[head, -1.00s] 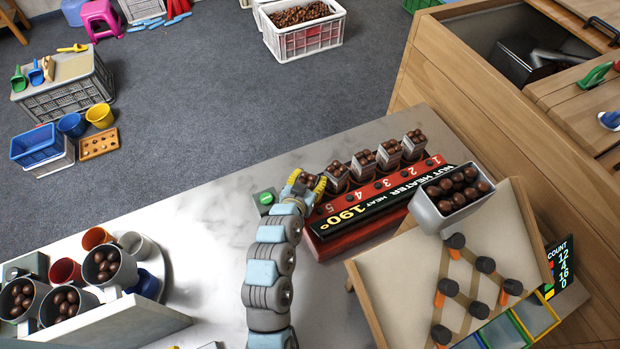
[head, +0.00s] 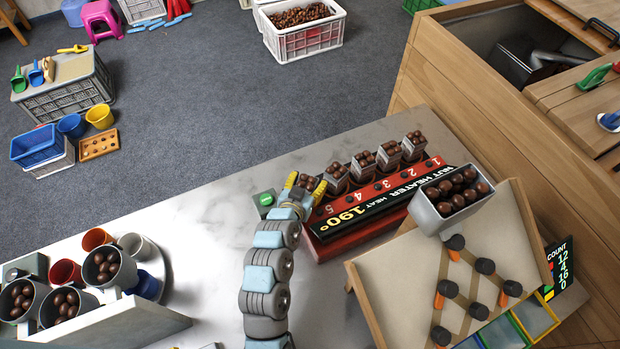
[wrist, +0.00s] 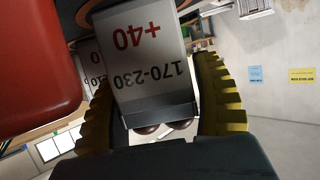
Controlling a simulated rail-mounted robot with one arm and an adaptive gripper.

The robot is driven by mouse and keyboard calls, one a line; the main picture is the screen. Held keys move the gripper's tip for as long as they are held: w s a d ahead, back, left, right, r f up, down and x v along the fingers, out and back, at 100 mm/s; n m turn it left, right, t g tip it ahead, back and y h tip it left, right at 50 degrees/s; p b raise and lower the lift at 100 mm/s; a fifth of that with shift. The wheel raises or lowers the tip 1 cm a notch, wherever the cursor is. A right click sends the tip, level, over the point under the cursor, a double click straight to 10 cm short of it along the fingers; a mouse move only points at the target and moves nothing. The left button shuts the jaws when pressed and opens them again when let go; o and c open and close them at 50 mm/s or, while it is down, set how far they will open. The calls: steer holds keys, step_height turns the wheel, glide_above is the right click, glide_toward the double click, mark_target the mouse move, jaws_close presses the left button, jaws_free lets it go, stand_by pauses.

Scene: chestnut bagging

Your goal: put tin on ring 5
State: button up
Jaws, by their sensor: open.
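A small grey tin (wrist: 140,60) of chestnuts stands at the ring 5 end of the red nut heater (head: 328,243), the leftmost in its row. In the wrist view its label reads upside down, "+40" and "170-230", and its base meets an orange-edged ring (wrist: 88,8). My gripper (head: 305,187) is open, with a yellow finger on each side of this tin. The wrist view shows a gap at the right finger; contact on the left is unclear. The gripper partly hides the tin in the head view.
Several filled tins (head: 388,154) stand on the other rings to the right. A grey bin of chestnuts (head: 440,217) sits on the sloped board (head: 400,285). A green button box (head: 264,200) is just left of my gripper. Cups (head: 127,272) stand at the left; the counter between is clear.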

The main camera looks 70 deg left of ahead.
steer(key=p+v, duration=0.1)
steer(key=v, duration=0.9)
steer(key=shift+s+d, duration=0.25)
steer(key=shift+d, duration=0.05)
steer(key=shift+r+p, duration=0.15)
steer(key=shift+p, duration=0.15)
